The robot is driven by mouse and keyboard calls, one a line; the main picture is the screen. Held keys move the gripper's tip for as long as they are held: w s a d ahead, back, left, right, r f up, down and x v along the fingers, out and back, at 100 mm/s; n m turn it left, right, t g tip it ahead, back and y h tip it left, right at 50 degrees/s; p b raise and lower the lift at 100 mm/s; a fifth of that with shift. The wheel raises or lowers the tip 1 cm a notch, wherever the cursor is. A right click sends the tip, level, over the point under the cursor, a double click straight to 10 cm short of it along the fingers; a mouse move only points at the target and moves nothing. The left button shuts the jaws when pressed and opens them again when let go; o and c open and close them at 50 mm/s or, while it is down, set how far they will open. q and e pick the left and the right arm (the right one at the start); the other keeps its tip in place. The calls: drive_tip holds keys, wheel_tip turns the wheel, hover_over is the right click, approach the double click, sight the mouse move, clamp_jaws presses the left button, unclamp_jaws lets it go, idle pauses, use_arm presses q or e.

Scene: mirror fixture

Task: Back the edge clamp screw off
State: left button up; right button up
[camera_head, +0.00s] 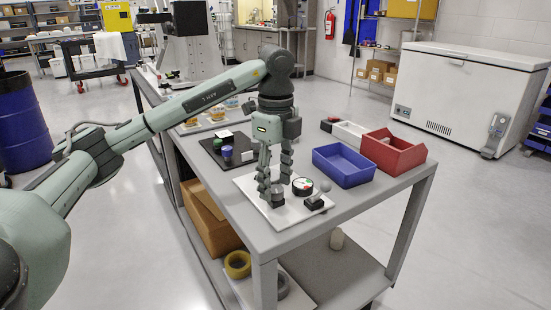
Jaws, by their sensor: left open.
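My left gripper (275,188) points straight down over the white board (252,183) at the near end of the grey table. Its two fingers are apart, and it is open. A small grey block (278,201) stands on the board just below and between the fingertips; whether they touch it I cannot tell. The edge clamp screw is too small to make out. My right gripper is not in view.
A blue bin (343,166) and a red bin (394,153) stand to the right on the table (358,199). A black tray (213,148) with small coloured items lies behind left. Tape rolls (237,265) sit on the lower shelf. Floor right of the table is clear.

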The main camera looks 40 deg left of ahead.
sight(275, 189)
use_arm(q)
wheel_tip(275, 189, up, 11)
idle(0.4)
drive_tip(key=shift+s, duration=0.1)
idle(0.5)
